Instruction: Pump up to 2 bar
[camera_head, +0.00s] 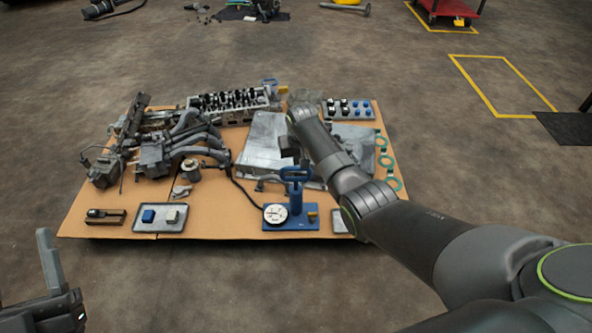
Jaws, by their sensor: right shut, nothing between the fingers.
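A blue hand pump (296,200) with a loop handle stands upright on a blue base plate near the front edge of the cardboard-coloured work surface. A round white pressure gauge (275,213) sits at its left; its reading is too small to make out. A black hose (240,190) runs from the gauge side up and left towards the engine parts. My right gripper (288,157) is shut and empty, just above and behind the pump handle, pointing down; I cannot tell whether it touches it. My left gripper (62,275) is at the lower left, partly cut off, away from the surface.
Metal manifold parts (180,140) fill the left of the surface, a cylinder head (228,103) the back, and a flat metal cover (262,145) the middle. A small tray (160,217) holds a blue and a pale block. My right arm covers the right front.

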